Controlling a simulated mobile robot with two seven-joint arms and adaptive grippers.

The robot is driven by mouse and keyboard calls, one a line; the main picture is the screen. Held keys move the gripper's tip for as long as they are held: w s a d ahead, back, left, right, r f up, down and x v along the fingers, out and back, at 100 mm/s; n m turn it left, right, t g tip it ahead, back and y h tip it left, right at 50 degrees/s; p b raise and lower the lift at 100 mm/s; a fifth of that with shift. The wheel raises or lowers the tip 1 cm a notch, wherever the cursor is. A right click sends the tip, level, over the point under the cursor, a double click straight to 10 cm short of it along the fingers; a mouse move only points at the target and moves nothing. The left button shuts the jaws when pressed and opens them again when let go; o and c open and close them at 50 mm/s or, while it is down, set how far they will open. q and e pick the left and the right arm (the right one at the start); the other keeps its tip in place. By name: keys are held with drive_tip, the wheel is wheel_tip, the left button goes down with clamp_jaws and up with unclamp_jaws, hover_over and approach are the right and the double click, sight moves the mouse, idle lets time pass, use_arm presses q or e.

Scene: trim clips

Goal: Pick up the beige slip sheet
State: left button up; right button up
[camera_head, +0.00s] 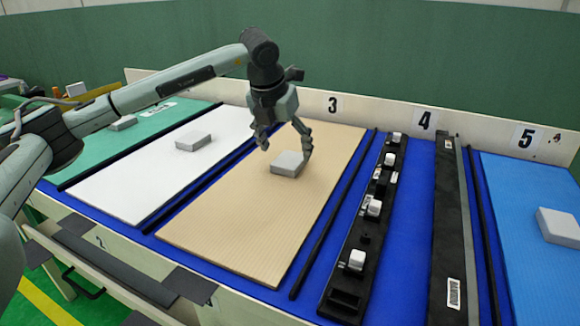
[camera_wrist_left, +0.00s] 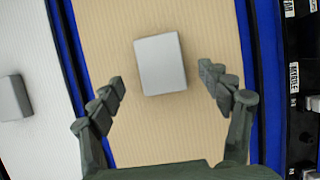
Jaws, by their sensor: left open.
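The beige slip sheet (camera_head: 240,220) lies flat on the blue table under the number 3. It also fills the middle of the left wrist view (camera_wrist_left: 155,140). A light grey block (camera_head: 287,163) rests on the sheet toward its far part; the left wrist view shows this block (camera_wrist_left: 160,64) too. My left gripper (camera_head: 284,146) is open above the sheet, its fingers pointing down around the block's far side. In the left wrist view the fingers (camera_wrist_left: 165,88) stand apart on either side of the block, with nothing between them touching. My right gripper is not in view.
A white sheet (camera_head: 140,190) and a green sheet (camera_head: 85,150), each with a grey block, lie to the left. A black rail with white clips (camera_head: 345,283), a black strip (camera_head: 450,220) and a blue sheet (camera_head: 530,255) lie to the right. A low white board (camera_head: 380,112) edges the back.

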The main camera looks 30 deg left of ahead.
sight(289, 159)
use_arm(q)
drive_tip(key=x, duration=0.3)
drive_tip(key=shift+w+f, duration=0.1)
drive_tip(key=shift+w, duration=0.05)
drive_tip(key=shift+c, duration=0.3)
